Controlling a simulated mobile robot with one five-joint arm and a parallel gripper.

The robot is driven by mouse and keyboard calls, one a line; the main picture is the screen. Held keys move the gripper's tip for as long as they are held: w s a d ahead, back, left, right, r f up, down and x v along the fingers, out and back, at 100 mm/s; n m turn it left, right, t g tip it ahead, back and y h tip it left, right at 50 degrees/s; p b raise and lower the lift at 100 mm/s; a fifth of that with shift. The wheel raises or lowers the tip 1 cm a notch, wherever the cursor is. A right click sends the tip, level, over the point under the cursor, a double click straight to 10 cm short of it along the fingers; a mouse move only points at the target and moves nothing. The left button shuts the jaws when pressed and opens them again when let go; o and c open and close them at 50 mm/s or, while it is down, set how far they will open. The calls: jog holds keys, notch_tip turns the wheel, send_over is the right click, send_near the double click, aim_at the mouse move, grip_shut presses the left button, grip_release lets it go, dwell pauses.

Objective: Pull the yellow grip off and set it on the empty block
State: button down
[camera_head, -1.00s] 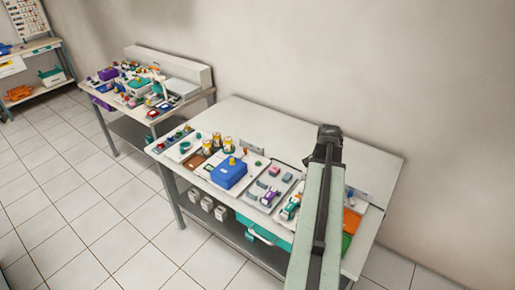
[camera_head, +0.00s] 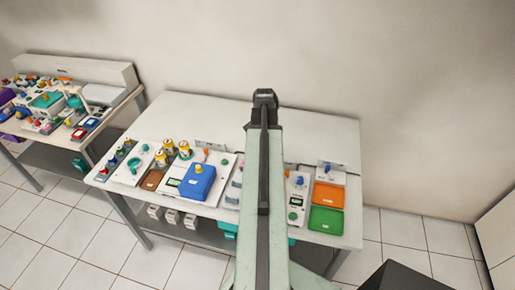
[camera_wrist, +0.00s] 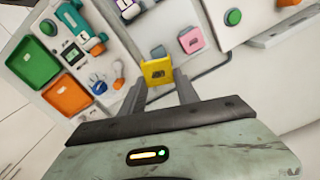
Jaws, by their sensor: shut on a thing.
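In the wrist view my gripper (camera_wrist: 164,90) is shut on the yellow grip (camera_wrist: 157,72), a small yellow piece with dark marks on its face. Just beyond it is a small grey block (camera_wrist: 158,51), partly hidden by the grip. To its right a pink block (camera_wrist: 192,40) stands on the same pale board. I cannot tell whether the yellow grip touches the board or hangs above it, nor which block is the empty one. In the head view my arm covers this part of the bench, and the gripper's jaws are hidden.
The white bench (camera_head: 300,120) also carries a blue box (camera_head: 196,183), an orange tray (camera_head: 328,195) and a green tray (camera_head: 326,220). In the wrist view a green button (camera_wrist: 233,17) lies right of the pink block. The bench's back strip is clear.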

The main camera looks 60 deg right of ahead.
jog(key=shift+w+d+f+n+b, duration=0.15)
jog(key=shift+w+f+n+b, duration=0.25)
jog(key=shift+n, duration=0.4)
jog(key=shift+w+d+f+n, duration=0.1)
jog(key=shift+f+n, duration=0.1)
jog(key=shift+n, duration=0.9)
notch_tip(320, 180, down, 7)
jog(key=b, duration=0.7)
jog(key=shift+f+b, duration=0.1)
jog(key=shift+b, duration=0.2)
jog(key=c, duration=0.8)
grip_release()
notch_tip(320, 180, up, 8)
jog(key=p, duration=0.8)
jog(key=shift+f, duration=0.1)
